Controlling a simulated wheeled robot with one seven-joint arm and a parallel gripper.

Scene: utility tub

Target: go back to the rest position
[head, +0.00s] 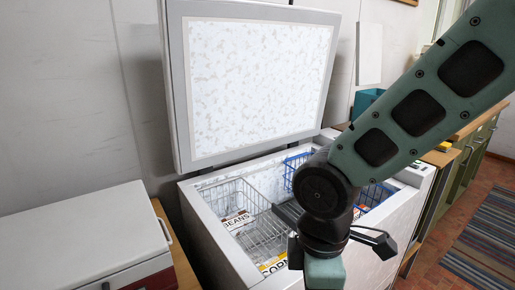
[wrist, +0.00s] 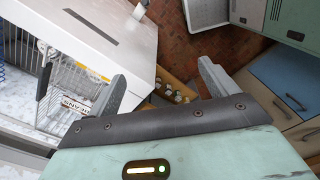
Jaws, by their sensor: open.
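My gripper (wrist: 163,80) is open in the wrist view, with its two grey fingers spread and nothing between them. In the head view my arm reaches in from the upper right and bends down in front of the open chest freezer (head: 215,237); the fingertips are not visible there. The freezer lid (head: 258,85) stands raised. Inside, a white wire basket (head: 246,206) holds a box marked BEANS (head: 237,222). A box marked CORN (head: 272,266) lies near the front wall, partly hidden by my arm. The BEANS box also shows in the wrist view (wrist: 75,104).
A blue wire basket (head: 291,168) is in the freezer's far part, partly behind my arm. A white-lidded cooler (head: 80,235) stands at left. Green cabinets (head: 478,150) and a striped rug (head: 485,245) are at right. Several small jars (wrist: 172,94) show between the fingers, farther off.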

